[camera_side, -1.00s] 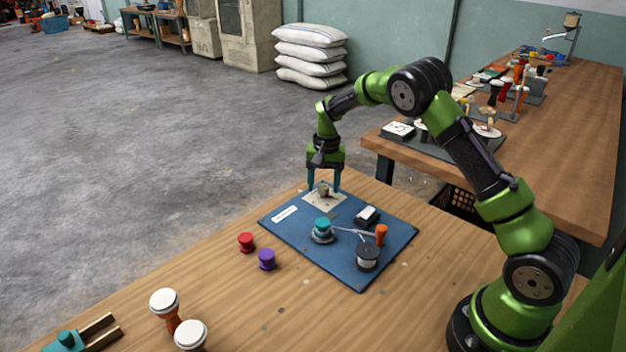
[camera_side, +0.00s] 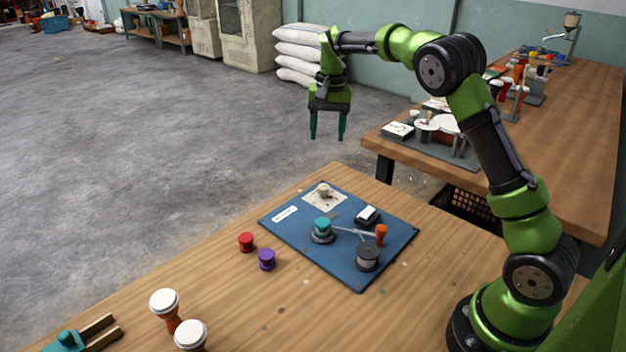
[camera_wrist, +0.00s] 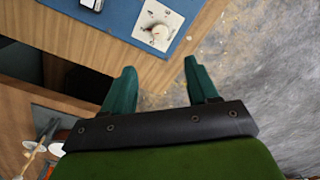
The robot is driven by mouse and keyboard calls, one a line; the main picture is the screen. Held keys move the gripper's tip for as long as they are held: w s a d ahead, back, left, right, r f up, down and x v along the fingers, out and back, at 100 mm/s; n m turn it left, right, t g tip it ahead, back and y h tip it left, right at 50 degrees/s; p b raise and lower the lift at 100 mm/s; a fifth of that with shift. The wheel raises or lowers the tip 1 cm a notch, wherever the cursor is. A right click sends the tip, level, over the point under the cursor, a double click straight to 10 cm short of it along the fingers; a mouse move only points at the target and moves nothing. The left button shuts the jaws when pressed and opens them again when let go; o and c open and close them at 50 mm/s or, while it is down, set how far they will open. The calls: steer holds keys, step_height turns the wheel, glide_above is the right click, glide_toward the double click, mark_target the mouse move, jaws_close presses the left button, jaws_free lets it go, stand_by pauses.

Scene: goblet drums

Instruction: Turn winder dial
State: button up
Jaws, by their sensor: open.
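The dial is a small pale knob (camera_side: 324,190) on a square cream plate (camera_side: 316,204) at the far corner of the blue board (camera_side: 290,236). In the wrist view, the knob (camera_wrist: 160,32) sits on its plate with a small red mark beside it. My gripper (camera_side: 327,137) is open and empty, well above the dial, with its fingers pointing down. In the wrist view, my gripper's two teal fingers (camera_wrist: 160,66) are apart with only table edge and floor between them. The knob's exact setting is too small to read.
A second bench (camera_side: 570,150) lies behind the arm.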

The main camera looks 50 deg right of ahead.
mark_target(323, 186)
steer(key=shift+r, duration=0.75)
steer(key=shift+f, duration=0.1)
steer(key=f+n, duration=0.4)
steer(key=f, duration=0.1)
steer(key=f+n, duration=0.4)
steer(key=f, duration=0.2)
steer(key=f+n, duration=0.3)
steer(key=f, duration=0.2)
steer(key=shift+w+a+f+n, duration=0.25)
steer(key=shift+f+n, duration=0.15)
steer(key=c, duration=1)
steer(key=shift+c, duration=0.2)
